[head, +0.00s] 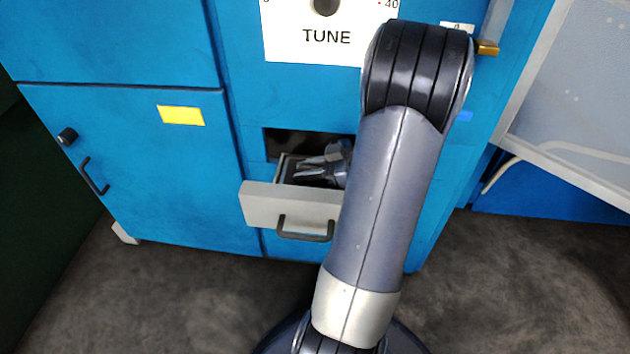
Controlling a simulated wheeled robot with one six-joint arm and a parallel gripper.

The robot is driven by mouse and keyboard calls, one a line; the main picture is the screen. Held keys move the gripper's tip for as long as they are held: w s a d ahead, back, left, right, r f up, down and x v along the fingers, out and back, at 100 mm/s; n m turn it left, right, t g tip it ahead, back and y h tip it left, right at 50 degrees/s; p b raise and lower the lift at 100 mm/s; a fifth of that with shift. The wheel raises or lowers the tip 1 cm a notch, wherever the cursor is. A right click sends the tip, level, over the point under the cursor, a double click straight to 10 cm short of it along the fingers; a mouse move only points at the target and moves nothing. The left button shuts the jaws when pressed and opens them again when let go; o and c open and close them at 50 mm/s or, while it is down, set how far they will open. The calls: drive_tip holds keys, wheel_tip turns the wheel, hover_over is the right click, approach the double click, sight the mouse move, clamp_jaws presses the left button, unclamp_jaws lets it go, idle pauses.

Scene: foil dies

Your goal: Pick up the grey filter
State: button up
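A pale grey drawer (280,207) with a dark handle stands pulled out of the blue cabinet. My gripper (308,167) reaches into the open drawer from the right, with its fingers pointing left, low over the dark inside. Two light finger shapes show, close together; I cannot tell whether they are apart or shut on something. I cannot make out a grey filter; the gripper and my arm hide part of the drawer, mainly its right side.
The blue cabinet (130,170) has a yellow label (181,115) and a closed left door with a dark handle (94,177). A white TUNE panel (310,45) sits above the drawer. A grey-white panel (580,95) stands at right. Dark floor (170,295) lies open in front.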

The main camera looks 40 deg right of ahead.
clamp_jaws()
drive_tip(key=shift+r, duration=0.1)
